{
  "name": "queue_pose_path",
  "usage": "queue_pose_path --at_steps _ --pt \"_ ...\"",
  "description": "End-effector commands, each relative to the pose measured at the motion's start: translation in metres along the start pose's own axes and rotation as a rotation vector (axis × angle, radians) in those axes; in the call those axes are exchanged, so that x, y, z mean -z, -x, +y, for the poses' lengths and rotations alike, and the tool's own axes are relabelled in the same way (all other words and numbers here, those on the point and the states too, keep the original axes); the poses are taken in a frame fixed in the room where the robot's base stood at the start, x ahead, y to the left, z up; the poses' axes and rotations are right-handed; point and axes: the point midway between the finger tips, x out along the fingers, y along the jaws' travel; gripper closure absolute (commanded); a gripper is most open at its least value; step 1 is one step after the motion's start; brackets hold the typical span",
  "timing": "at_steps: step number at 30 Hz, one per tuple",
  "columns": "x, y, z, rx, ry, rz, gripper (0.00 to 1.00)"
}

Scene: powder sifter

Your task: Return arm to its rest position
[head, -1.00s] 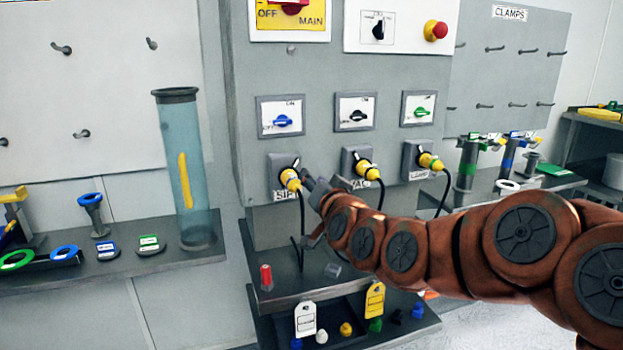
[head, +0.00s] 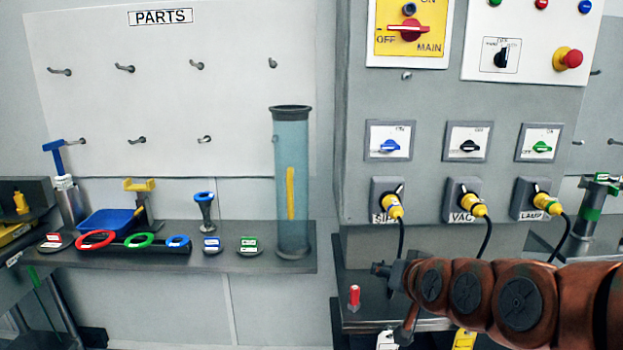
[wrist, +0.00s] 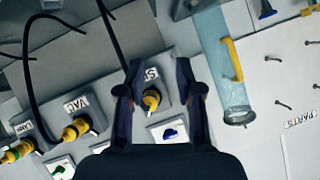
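My gripper (head: 384,270) is at the end of my copper-coloured arm, in the lower right of the head view, in front of the grey control cabinet and below the plugs. In the wrist view my gripper (wrist: 154,75) has its two dark fingers apart with nothing held between them. The yellow plug labelled SIF (head: 393,206) sits in its socket and also shows beyond the fingers in the wrist view (wrist: 151,100). The VAC plug (head: 472,205) and the third yellow plug (head: 546,203) sit in their sockets to the right.
A tall clear tube (head: 291,185) stands at the right end of the parts shelf (head: 190,262). Coloured rings and a blue tray (head: 108,222) lie farther left. A red-topped item (head: 354,296) stands on the ledge below the cabinet. Cables hang from the plugs close to my arm.

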Motion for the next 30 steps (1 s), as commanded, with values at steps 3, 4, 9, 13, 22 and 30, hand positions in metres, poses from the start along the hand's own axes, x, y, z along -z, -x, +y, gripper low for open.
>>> queue_pose_path --at_steps 3,4,9,13,22,30 --pt "-0.039 0.02 -0.001 -0.034 0.049 -0.17 0.65" --pt "-0.049 0.026 0.0 -0.044 0.06 -0.21 0.65" --pt "-0.106 0.068 0.009 -0.108 0.114 -0.453 0.65" --pt "-0.145 0.109 0.019 -0.164 0.142 -0.64 0.65" --pt "-0.208 0.216 0.039 -0.292 0.157 -1.015 0.65" --pt "-0.226 0.257 0.044 -0.337 0.148 -1.144 0.65"
